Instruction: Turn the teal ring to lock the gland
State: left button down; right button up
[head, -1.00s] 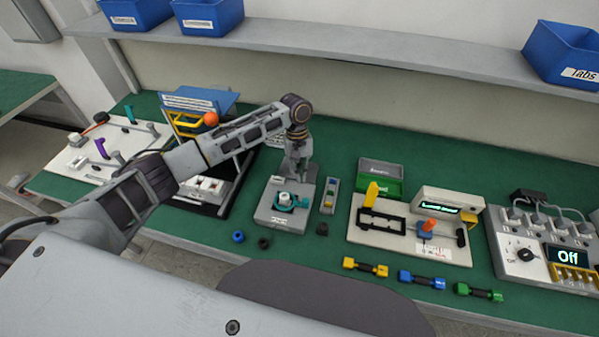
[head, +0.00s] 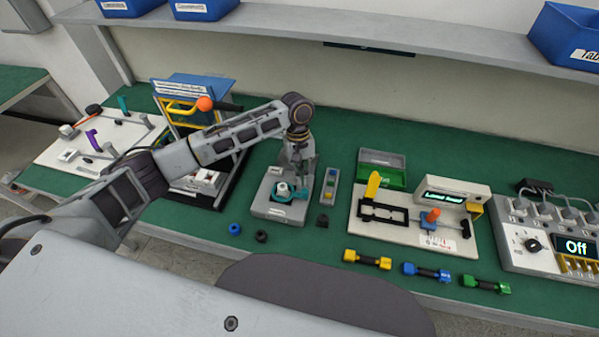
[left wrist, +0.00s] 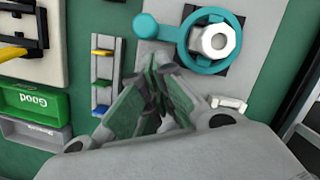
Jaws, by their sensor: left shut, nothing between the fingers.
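The teal ring (left wrist: 186,50) sits around a white hex gland (left wrist: 217,41) on a dark square on the grey fixture (left wrist: 187,85). Its round knob (left wrist: 145,26) points left in the left wrist view. In the head view the ring (head: 300,192) and gland (head: 283,190) show beside my left gripper. My left gripper (left wrist: 168,80) is shut and empty, with its fingertips apart from the ring and just below its knob in the wrist picture. In the head view the gripper (head: 297,168) is over the fixture's back right part, its tips small. My right gripper is not in view.
A strip with coloured blocks (head: 330,187) stands right of the fixture. A blue cap (head: 234,229) and a black cap (head: 261,236) lie in front. A panel with a yellow handle (head: 373,184) is further right. Dumbbell-shaped pieces line the front edge.

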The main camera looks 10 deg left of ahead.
pick_arm(q)
jog(key=shift+s+d, duration=0.2)
jog(key=shift+s, duration=0.15)
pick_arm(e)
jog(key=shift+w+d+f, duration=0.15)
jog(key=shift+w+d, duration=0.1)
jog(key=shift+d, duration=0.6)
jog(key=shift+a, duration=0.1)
